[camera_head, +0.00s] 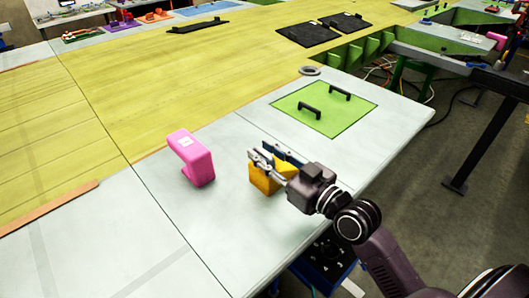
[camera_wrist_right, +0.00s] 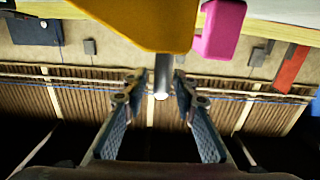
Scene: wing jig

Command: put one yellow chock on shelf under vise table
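A yellow chock (camera_head: 262,181) stands on the pale front part of the work table, right of a pink block. My right gripper (camera_head: 266,158) is at the chock's upper part, its fingers apart and partly covering it in the head view. In the right wrist view the chock (camera_wrist_right: 150,22) fills the top middle, beyond the open fingertips (camera_wrist_right: 157,88). A short grey rod shows between the fingers; I cannot tell what it belongs to. Contact with the chock cannot be made out. My left gripper is not in view. I cannot identify the vise table or its shelf.
The pink block (camera_head: 192,158) stands close left of the chock; it also shows in the right wrist view (camera_wrist_right: 219,30). A green plate (camera_head: 322,106) with two black handles lies behind. The table surface left and in front is clear. A dark metal frame (camera_head: 488,130) stands right.

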